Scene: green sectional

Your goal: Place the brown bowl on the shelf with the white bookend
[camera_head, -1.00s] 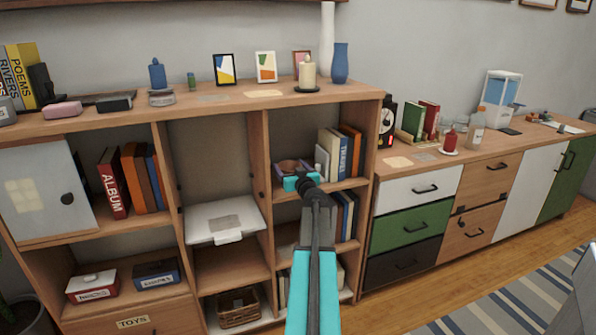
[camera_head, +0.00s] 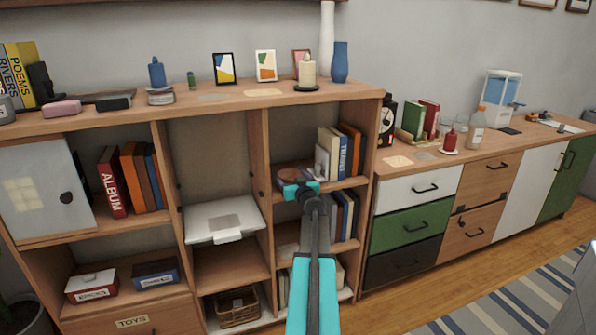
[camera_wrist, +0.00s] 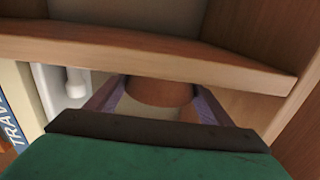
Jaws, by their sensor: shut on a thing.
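The brown bowl (camera_head: 293,175) is at the front of the middle compartment in the right column of the bookcase. My gripper (camera_head: 296,179) is shut on it, with purple fingers on either side. In the wrist view the bowl (camera_wrist: 160,92) shows between the fingers, close to a wooden board edge; its lower part is hidden. The white bookend (camera_head: 321,162) stands to the right of the bowl, beside upright books, on the shelf (camera_head: 345,185). It also shows in the wrist view (camera_wrist: 74,85), at left. I cannot tell whether the bowl touches the shelf.
Upright books (camera_head: 340,150) fill the right of this compartment. A wooden divider (camera_head: 259,170) stands close on the left. More books (camera_head: 343,217) stand in the compartment below. A candle (camera_head: 307,72) and vases stand on the bookcase top above.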

